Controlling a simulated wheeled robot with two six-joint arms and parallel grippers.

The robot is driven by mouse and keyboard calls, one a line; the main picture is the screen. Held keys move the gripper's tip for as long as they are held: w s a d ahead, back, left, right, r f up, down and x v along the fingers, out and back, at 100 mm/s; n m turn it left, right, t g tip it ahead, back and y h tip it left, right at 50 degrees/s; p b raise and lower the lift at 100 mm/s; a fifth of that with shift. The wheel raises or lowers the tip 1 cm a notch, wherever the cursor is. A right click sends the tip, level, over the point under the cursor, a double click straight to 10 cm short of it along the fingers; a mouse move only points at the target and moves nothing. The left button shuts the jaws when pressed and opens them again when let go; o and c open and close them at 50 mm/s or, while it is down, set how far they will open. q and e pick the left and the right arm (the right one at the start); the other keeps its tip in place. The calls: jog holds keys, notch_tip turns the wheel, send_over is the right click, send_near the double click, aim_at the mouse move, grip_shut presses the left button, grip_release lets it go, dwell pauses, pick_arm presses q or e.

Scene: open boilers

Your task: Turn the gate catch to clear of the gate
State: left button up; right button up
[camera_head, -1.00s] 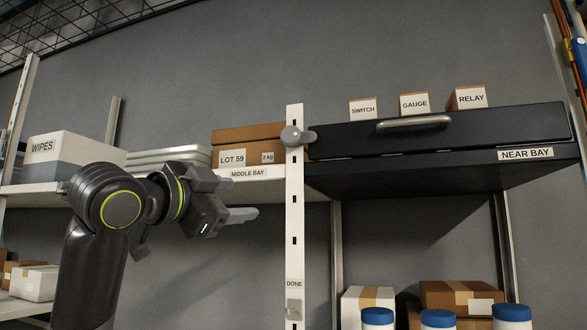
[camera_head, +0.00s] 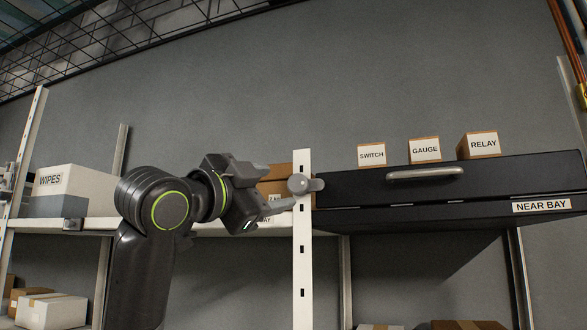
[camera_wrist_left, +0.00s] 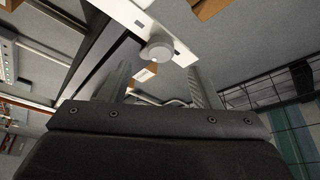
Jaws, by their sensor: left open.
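The gate catch (camera_head: 298,184) is a grey round knob on the white upright, with a short lever pointing right across the left end of the black gate (camera_head: 350,193). The gate is a closed-looking dark panel with a metal handle (camera_head: 424,173). My left gripper (camera_head: 279,186) is open just left of the catch, its two fingers pointing toward it, one higher and one lower. In the left wrist view, the catch (camera_wrist_left: 157,48) shows between and beyond the spread fingers (camera_wrist_left: 161,72), with nothing held. Whether a finger touches the catch is not clear. My right gripper is not in view.
Switch (camera_head: 371,155), gauge (camera_head: 425,149) and relay (camera_head: 479,145) boxes stand on top of the near bay. The white upright (camera_head: 303,250) stands beside my left gripper. A wipes box (camera_head: 66,190) is on the left shelf; a brown box (camera_head: 275,184) is partly hidden behind the gripper.

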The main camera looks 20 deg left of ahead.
aim_at(295, 185)
pick_arm(q)
jog(key=p+x, duration=0.3)
jog(key=x, duration=0.3)
jog(key=shift+w+d, duration=0.1)
jog(key=shift+w, duration=0.25)
jog(key=c, duration=1)
